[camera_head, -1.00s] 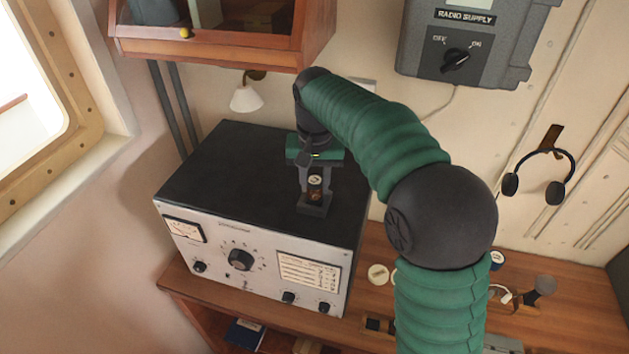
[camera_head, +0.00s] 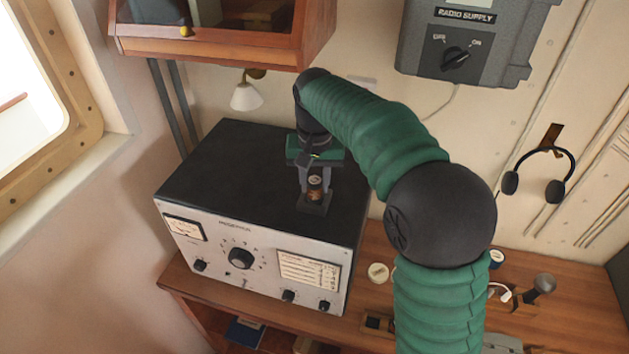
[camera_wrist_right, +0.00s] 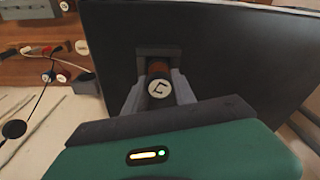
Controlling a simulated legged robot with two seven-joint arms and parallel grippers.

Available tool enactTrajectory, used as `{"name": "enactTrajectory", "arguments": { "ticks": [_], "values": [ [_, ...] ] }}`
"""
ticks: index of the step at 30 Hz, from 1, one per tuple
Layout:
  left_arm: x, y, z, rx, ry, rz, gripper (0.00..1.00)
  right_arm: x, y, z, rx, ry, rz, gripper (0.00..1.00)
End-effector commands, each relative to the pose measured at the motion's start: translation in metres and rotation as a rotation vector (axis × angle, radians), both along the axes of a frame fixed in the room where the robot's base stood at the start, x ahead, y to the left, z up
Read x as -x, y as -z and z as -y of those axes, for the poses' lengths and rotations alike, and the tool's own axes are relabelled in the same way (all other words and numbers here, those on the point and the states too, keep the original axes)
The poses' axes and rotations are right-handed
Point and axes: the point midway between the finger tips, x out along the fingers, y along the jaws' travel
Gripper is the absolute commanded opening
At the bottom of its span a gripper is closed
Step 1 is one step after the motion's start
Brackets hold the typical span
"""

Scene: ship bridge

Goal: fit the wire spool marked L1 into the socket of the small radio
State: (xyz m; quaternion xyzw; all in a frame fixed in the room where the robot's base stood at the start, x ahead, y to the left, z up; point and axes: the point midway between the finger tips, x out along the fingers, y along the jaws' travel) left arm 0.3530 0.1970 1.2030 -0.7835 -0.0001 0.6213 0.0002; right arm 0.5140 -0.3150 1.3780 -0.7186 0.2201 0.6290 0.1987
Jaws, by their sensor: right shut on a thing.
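My right gripper (camera_head: 315,192) points down over the black top of the radio (camera_head: 245,165), a cabinet with a pale front of dials and knobs. It is shut on a wire spool (camera_head: 314,187), dark with a copper-brown band and a pale round cap. In the right wrist view the spool (camera_wrist_right: 159,89) sits between the two grey fingers, its cap showing a dark mark like an L; I cannot read a digit. A dark rectangular frame (camera_wrist_right: 160,52) on the radio top lies right by the spool. I cannot tell whether the spool is inside it. My left gripper is not in view.
The wooden desk (camera_head: 385,298) right of the radio holds a pale round-topped piece (camera_head: 378,272), a dark block (camera_head: 378,322) and a knobbed handle (camera_head: 543,285). A wooden cabinet (camera_head: 215,45) and the radio supply box (camera_head: 470,45) hang above. A headset (camera_head: 540,172) hangs right.

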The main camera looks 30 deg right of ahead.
Motion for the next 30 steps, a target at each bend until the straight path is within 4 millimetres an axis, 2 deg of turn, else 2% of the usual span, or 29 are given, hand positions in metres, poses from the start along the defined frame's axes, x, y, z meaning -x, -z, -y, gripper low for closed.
{"name": "enactTrajectory", "arguments": {
  "ticks": [30],
  "values": [
    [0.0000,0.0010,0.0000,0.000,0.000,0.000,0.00,0.0000,0.0061,-0.0001,0.000,0.000,0.000,0.00]
  ]
}}
